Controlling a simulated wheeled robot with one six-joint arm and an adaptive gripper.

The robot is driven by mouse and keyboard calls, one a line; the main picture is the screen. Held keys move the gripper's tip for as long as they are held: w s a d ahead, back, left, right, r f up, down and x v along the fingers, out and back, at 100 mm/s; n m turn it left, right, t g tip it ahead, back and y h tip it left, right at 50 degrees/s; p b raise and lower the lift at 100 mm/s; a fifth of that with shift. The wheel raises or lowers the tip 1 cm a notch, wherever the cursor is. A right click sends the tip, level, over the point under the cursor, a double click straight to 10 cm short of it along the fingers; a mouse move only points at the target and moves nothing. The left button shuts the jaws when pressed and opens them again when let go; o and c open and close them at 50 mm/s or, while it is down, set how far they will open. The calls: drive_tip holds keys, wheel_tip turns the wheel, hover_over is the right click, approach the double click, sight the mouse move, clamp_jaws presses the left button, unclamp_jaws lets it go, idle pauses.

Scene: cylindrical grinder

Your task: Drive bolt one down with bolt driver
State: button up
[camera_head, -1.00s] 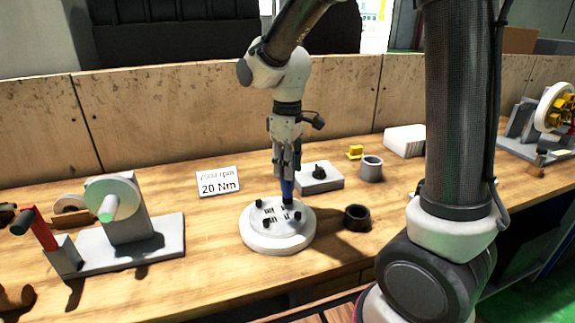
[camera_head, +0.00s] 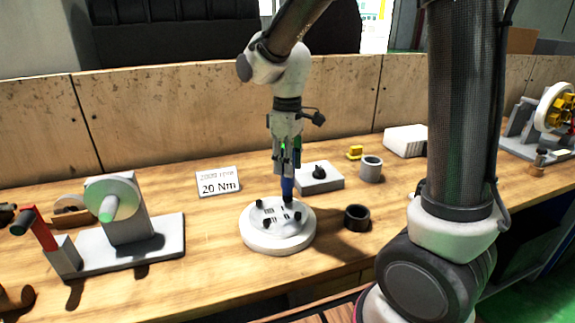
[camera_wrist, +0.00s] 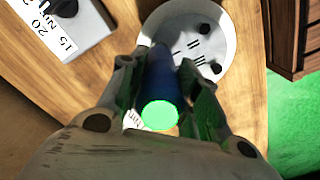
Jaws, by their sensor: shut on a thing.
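My gripper (camera_head: 287,172) is shut on the blue bolt driver (camera_head: 287,187) and holds it upright over the white round plate (camera_head: 277,243). The driver's lower end meets the far right part of the plate, and the gripper fingers stand above the plate. A black bolt (camera_head: 259,203) stands at the plate's far left, and others show nearer the front. The spot under the driver's tip is mostly hidden. In the wrist view the driver (camera_wrist: 162,75) lies between both fingers, its near end glowing green. Two black bolts show on the plate there.
A grey box with a black knob (camera_head: 320,172) stands just behind the driver. A sign reading 20 Nm (camera_head: 218,183) stands behind left. A black ring (camera_head: 357,217) and a grey cup (camera_head: 371,170) are at right. A grey fixture (camera_head: 125,215) stands at left.

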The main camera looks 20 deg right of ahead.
drive_tip(key=shift+r, duration=2.55)
